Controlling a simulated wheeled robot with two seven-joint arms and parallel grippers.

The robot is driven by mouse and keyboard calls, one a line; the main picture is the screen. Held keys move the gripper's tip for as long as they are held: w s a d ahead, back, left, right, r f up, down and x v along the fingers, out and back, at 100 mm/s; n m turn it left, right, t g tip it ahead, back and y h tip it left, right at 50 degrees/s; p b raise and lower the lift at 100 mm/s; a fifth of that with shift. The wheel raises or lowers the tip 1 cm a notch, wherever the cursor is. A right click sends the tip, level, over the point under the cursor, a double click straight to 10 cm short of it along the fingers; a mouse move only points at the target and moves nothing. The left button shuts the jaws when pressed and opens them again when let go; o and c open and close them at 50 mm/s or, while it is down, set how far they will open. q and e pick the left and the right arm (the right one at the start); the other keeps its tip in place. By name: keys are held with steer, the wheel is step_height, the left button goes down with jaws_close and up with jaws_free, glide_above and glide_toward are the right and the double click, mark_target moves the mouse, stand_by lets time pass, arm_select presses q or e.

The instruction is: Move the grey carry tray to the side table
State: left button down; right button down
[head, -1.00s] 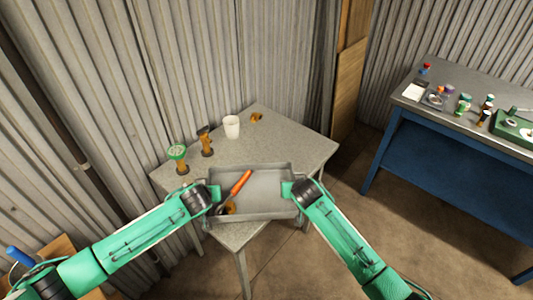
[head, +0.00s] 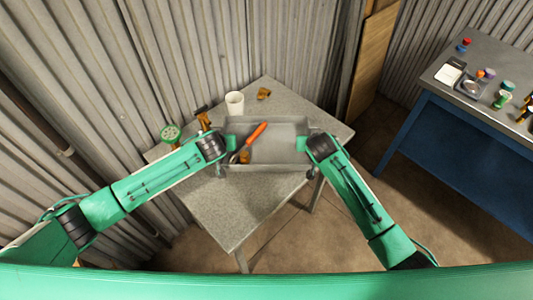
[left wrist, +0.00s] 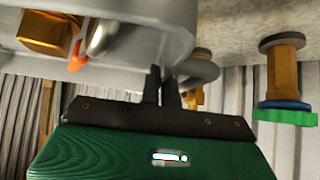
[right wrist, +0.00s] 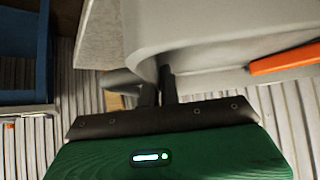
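The grey carry tray (head: 280,153) is over the side table in the head view, its long side running left to right. It holds an orange-handled tool (head: 256,133) and a brass piece (head: 244,157). My left gripper (head: 224,146) is at its left end, and the fingers look closed on the handle in the left wrist view (left wrist: 166,85). My right gripper (head: 307,144) is at the right end, its fingers likewise closed in the right wrist view (right wrist: 157,85). The grey side table (head: 233,208) stands in the corner. Whether the tray touches it, I cannot tell.
A white cup (head: 234,104) and a small brass fitting (head: 264,94) stand behind the tray. A green-topped brass fitting (head: 171,135) and another brass fitting (head: 204,118) are at the left. The table's front is bare. A blue workbench (head: 440,150) with several items stands right.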

arm_select(q)
steer(key=shift+a+r, duration=0.1)
steer(key=shift+a, duration=0.05)
arm_select(e)
steer(key=shift+d, duration=0.1)
